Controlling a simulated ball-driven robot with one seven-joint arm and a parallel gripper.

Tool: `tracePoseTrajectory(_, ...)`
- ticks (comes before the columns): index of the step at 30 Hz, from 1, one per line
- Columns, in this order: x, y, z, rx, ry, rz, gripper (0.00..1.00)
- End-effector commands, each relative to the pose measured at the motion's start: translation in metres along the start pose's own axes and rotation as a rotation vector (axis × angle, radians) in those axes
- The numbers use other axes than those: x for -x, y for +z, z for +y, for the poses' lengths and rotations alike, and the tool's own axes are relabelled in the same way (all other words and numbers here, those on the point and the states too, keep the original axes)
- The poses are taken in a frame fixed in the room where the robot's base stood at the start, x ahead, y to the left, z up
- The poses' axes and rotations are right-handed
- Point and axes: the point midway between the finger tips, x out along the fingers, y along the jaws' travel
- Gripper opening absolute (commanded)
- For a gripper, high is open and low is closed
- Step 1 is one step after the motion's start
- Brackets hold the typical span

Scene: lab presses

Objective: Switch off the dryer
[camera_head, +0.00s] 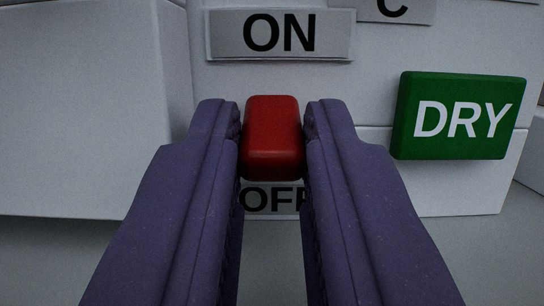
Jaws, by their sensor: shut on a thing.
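The dryer (350,75) is a white box that fills the upper part of the view. A red switch lever (272,140) stands out from its front, between the ON label (280,35) above and the OFF label (268,199) below. The lever covers part of the space between the labels. My gripper (271,125) has its two purple fingers on either side of the lever and is shut on it. The right finger hides the end of the OFF label.
A green DRY button (458,116) sits right of the lever, close to my right finger. A label ending in C (395,9) is cut off at the top edge. A white block (85,110) stands at the left. Grey surface (50,265) lies below.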

Motion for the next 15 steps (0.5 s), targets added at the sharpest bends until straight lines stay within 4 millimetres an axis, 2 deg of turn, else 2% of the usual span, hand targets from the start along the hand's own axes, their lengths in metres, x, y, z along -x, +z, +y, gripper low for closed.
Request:
tracePoseTrajectory(4,0.0007,0.0013,-0.0001,0.000,0.000,-0.004,0.00)
tracePoseTrajectory(5,0.0007,0.0013,-0.0001,0.000,0.000,-0.005,0.26)
tracePoseTrajectory(6,0.0007,0.0013,-0.0001,0.000,0.000,-0.005,0.32)
tracePoseTrajectory(15,0.0023,0.0004,-0.0001,0.000,0.000,-0.003,0.32)
